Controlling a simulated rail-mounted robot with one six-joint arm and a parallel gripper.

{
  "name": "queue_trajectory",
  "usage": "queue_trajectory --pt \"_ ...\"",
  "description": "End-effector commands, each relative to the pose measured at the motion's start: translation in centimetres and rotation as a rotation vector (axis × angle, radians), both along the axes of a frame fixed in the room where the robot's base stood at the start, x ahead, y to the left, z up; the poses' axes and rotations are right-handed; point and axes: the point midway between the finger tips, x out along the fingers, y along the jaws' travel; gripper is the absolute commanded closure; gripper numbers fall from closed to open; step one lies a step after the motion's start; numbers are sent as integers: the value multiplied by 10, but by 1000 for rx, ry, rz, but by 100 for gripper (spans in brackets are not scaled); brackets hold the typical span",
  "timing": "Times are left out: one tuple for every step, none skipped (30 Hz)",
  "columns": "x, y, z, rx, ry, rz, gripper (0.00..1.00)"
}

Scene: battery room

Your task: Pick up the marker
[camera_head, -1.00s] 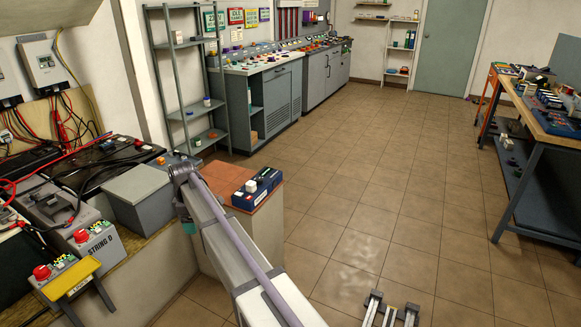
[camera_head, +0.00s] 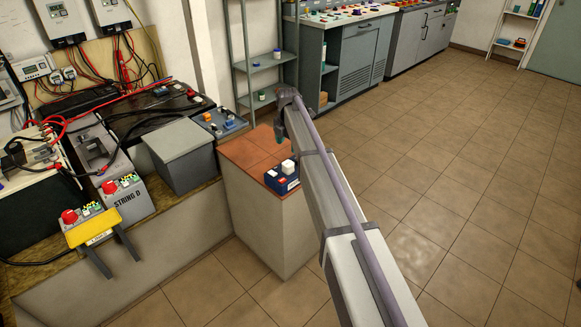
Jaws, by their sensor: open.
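I cannot make out a marker anywhere in the view. My gripper (camera_head: 278,131) is small and partly hidden at the far end of my arm, over the right side of the tiled pedestal. It is open, and I see nothing held in it. A dark blue box (camera_head: 281,183) with white and red parts on top sits at the front right corner of the red-brown tiled pedestal top (camera_head: 246,151), below and close to my arm in the picture.
A grey box (camera_head: 180,155) and a blue-grey battery (camera_head: 219,121) stand left of the pedestal. A yellow stand (camera_head: 92,227) and the "STRING D" unit (camera_head: 123,198) are on the left bench. A shelf rack (camera_head: 262,67) stands behind. The tiled floor (camera_head: 450,190) is open at right.

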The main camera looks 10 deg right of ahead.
Motion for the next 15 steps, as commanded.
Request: queue_trajectory --pt "0 0 -8 0 0 0 28" --pt "0 0 -14 0 0 -1 28" --pt "0 0 -22 0 0 -1 28" --pt "0 0 -29 0 0 -1 28" --pt "0 0 -36 0 0 -1 28" --pt "0 1 -45 0 0 -1 28" --pt "0 1 -51 0 0 -2 28" --pt "0 1 -55 0 0 -2 28" --pt "0 1 -59 0 0 -2 28" --pt "-1 1 -60 0 0 -2 28" --pt "-1 1 -59 0 0 -2 28" --pt "-1 1 -58 0 0 -2 28" --pt "-1 1 -57 0 0 -2 28" --pt "-1 1 -58 0 0 -3 28" --pt "-1 1 -62 0 0 -3 28"
